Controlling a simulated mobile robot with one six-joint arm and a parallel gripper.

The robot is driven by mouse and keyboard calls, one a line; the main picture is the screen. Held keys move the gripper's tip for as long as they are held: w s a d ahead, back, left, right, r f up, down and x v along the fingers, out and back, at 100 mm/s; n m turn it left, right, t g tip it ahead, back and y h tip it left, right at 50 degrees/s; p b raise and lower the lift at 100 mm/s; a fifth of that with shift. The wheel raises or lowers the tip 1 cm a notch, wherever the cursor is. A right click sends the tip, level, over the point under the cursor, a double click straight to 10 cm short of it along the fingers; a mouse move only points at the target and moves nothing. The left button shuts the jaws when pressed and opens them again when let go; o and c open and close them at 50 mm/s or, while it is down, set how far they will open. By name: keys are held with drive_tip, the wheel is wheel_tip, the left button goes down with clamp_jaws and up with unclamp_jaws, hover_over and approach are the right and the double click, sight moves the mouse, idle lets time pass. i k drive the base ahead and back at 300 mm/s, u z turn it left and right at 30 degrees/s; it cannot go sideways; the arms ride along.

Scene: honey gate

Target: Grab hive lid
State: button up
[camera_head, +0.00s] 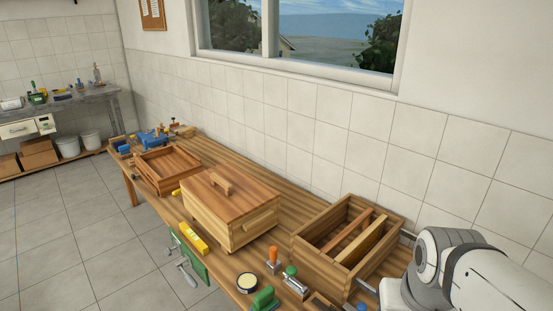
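The hive lid (233,194) is a reddish-brown wooden panel with a raised wooden handle (222,183) on its top. It lies on a lighter wooden hive box (214,226) near the middle of the workbench. The box has a wooden grip strip on its right side. My white and grey arm shows at the lower right, apart from the lid and to the right of the open crate. My gripper is not visible in this view.
An open wooden crate (306,250) with slats inside stands right of the hive box. A shallow wooden tray (145,172) lies to its left. A yellow tool (193,239), a round tin (247,283) and green-handled tools line the front of the workbench (275,182). A tiled wall runs behind.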

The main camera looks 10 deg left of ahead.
sight(230, 194)
drive_tip(key=u, duration=2.4)
drive_tip(key=i, duration=3.3)
drive_tip(key=z, duration=2.55)
